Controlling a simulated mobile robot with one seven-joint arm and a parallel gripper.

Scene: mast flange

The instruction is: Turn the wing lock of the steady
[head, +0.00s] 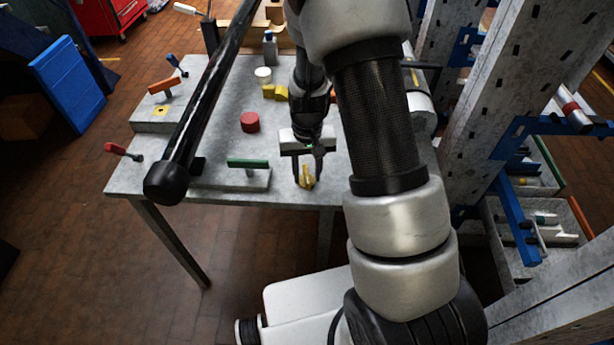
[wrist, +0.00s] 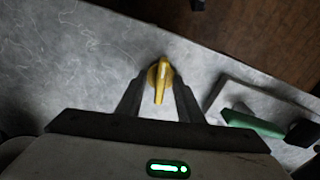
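The yellow wing lock (wrist: 161,79) stands near the front edge of the grey table. Its wing lies nearly lengthwise in the wrist view, slightly tilted. It also shows in the head view (head: 306,180), below my gripper. My gripper (head: 308,178) points down at it from above. In the wrist view the two fingers (wrist: 157,92) stand apart, one on each side of the wing lock, with a small gap showing. I cannot tell how deep the fingertips reach beside it. I cannot make out the body of the steady.
A green-handled piece (head: 248,163) on a raised plate is close left of my gripper. A red cylinder (head: 250,122), yellow blocks (head: 275,92) and an orange handle (head: 164,85) stand farther back. A black pole (head: 212,95) crosses the left; a metal rack (head: 472,100) stands right.

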